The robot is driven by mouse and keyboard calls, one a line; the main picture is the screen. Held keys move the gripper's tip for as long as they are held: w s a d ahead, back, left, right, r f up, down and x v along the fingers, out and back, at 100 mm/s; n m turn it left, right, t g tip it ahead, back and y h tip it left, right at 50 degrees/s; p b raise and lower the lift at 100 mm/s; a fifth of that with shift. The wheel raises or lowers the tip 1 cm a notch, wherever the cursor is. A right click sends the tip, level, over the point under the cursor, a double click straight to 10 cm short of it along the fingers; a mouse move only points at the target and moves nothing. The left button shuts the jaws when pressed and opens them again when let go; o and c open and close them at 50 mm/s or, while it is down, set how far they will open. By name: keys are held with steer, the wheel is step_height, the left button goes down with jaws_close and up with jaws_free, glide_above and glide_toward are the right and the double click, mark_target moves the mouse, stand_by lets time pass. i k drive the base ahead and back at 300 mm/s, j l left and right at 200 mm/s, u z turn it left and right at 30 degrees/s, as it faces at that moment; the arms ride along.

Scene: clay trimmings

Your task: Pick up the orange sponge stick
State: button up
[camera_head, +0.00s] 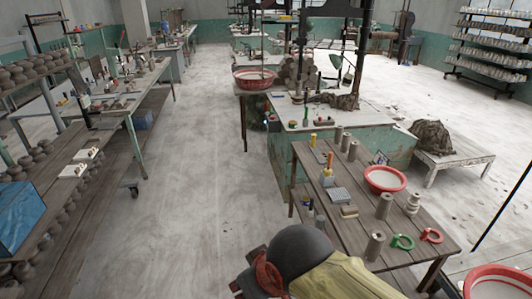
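An upright stick with an orange top (330,158) stands on the wooden table at the right. It rests in or on a yellow block (327,171), and I cannot tell whether the two are one piece. It looks like the orange sponge stick, but it is small in the picture. A second yellow upright piece (313,140) stands a little farther back on the same table. The fingers of my gripper do not show in this view. Nothing is seen touching the orange stick.
The wooden table (341,222) also holds a grey perforated block (340,195), a red-rimmed bowl (385,179), several clay cylinders (374,246), a green ring tool (402,242) and a red one (431,235). Shelves of pots (62,204) line the left. The floor between (205,190) is clear.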

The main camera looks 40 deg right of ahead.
mark_target(328, 172)
steer(key=i+z, duration=0.3)
steer(key=i, duration=0.3)
steer(key=i+j+z, duration=0.1)
steer(key=i+z, duration=0.15)
steer(key=i, duration=0.35)
steer(key=i+j+z, duration=0.3)
steer(key=i, duration=0.3)
steer(key=i+l+z, duration=0.1)
steer(key=i+z, duration=0.2)
steer(key=z, duration=0.15)
steer(key=i+z, duration=0.3)
steer(key=z, duration=0.15)
steer(key=i+j+z, duration=0.15)
steer(key=z, duration=0.3)
steer(key=i+j+z, duration=0.25)
steer(key=i+z, duration=0.35)
steer(key=z, duration=0.15)
steer(key=i+j+z, duration=0.15)
steer(key=z, duration=0.15)
